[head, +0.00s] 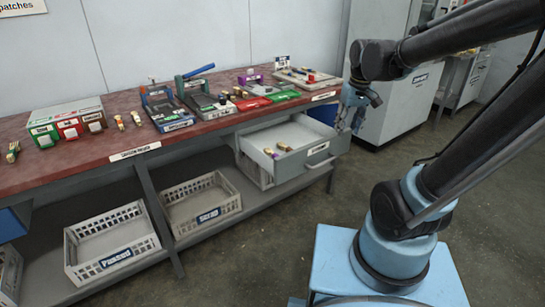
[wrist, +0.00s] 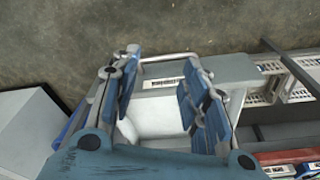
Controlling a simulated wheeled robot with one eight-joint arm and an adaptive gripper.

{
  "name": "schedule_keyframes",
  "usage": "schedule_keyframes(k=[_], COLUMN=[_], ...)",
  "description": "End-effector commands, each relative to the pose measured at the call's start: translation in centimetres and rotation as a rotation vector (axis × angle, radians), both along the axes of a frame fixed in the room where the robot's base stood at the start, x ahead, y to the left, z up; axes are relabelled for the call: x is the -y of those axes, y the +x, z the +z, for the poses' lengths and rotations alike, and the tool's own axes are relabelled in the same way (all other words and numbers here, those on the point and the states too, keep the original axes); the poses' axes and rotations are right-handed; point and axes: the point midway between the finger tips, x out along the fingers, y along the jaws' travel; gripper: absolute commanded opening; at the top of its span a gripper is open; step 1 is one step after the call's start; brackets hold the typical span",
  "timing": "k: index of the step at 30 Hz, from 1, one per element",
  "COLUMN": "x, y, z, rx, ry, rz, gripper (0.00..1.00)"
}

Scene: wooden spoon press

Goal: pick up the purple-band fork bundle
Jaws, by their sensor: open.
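A small bundle with what looks like a purple band (head: 275,156) lies in the open drawer (head: 262,137), near its front left corner. A second gold-coloured bundle (head: 284,147) lies close beside it; both are too small to make out fully. My gripper (head: 350,108) is at the right end of the bench, above and to the right of the drawer, apart from the bundles. In the wrist view my gripper (wrist: 163,98) is open and empty, its blue fingers spread over the drawer (wrist: 160,118). No bundle shows between the fingers there.
The red bench top (head: 90,165) holds colored boxes, presses and more small bundles. Crates (head: 112,240) (head: 201,203) stand on the shelf below. The drawer's front and handle (head: 317,150) stick out into the aisle. Grey floor to the right of the drawer is clear.

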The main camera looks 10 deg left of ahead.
Motion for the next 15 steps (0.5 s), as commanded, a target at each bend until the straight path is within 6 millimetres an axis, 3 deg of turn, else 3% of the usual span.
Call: schedule_keyframes(k=[6,15], x=[-7.3,-18.2], y=[3.7,6.6], z=[0.4,-0.7], rx=[-0.007,-0.014], ry=[-0.002,-0.007], rz=[0.133,0.304], gripper=[0.41,0.41])
